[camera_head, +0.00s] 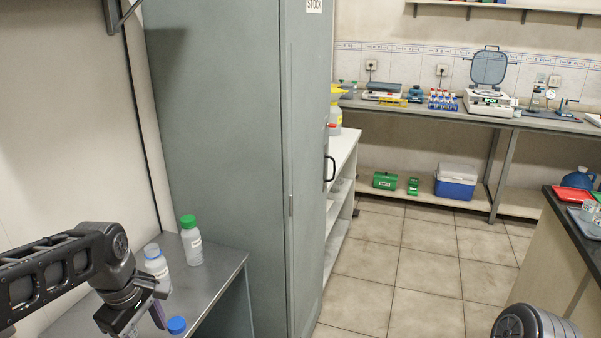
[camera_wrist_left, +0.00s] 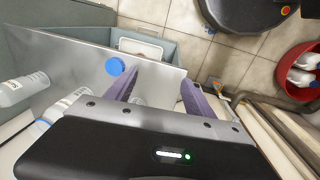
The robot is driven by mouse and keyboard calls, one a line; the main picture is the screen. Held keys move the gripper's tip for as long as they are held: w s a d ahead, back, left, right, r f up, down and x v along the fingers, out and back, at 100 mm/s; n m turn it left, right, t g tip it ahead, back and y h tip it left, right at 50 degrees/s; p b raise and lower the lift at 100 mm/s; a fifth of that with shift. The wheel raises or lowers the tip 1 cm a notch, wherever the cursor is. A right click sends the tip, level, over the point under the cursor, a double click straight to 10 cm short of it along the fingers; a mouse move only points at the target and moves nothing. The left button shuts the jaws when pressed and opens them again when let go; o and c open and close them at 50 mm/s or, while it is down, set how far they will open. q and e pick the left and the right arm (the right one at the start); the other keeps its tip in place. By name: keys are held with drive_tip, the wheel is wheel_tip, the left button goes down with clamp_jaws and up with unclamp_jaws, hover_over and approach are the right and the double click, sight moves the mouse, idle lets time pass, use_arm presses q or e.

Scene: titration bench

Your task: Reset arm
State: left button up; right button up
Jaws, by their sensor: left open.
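My left gripper (camera_head: 148,316) hangs over the metal side table at the lower left of the head view. In the left wrist view its two purple fingers (camera_wrist_left: 160,80) are spread apart with nothing held between them. A blue cap (camera_head: 176,325) shows just beside the fingers in the head view. A blue cap also shows left of the fingers in the left wrist view (camera_wrist_left: 115,66). My right gripper is not in view; only a dark rounded part of my own arm shows at the bottom right of the head view.
A green-capped bottle (camera_head: 191,241) and a white bottle (camera_head: 157,266) stand on the metal table (camera_head: 215,277). A tall grey cabinet (camera_head: 225,150) stands right beside it. The tiled floor (camera_head: 390,265) is clear. A dark-topped bench (camera_head: 575,235) is at right.

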use_arm(q)
drive_tip(key=w+d+f+m+t+h, duration=0.1)
drive_tip(key=w+d+f+m+t, duration=0.2)
drive_tip(key=w+d+f+m, duration=0.35)
drive_tip(key=d+f+m+h, duration=0.2)
drive_tip(key=d+f+m, duration=0.2)
drive_tip(key=d+f, duration=0.4)
drive_tip(key=s+d+f+g, duration=0.1)
drive_tip(key=s+d+f, duration=0.2)
drive_tip(key=s+f, duration=0.3)
drive_tip(key=s+d+f+m+g+p, duration=0.1)
drive_tip(key=s+d+f, duration=0.2)
drive_tip(key=s+f, duration=0.4)
drive_tip(key=s+d+f+m+g+h, duration=0.1)
drive_tip(key=s+d+f, duration=0.3)
drive_tip(key=s+f, duration=0.3)
drive_tip(key=s, duration=0.4)
drive_tip(key=shift+g, duration=0.3)
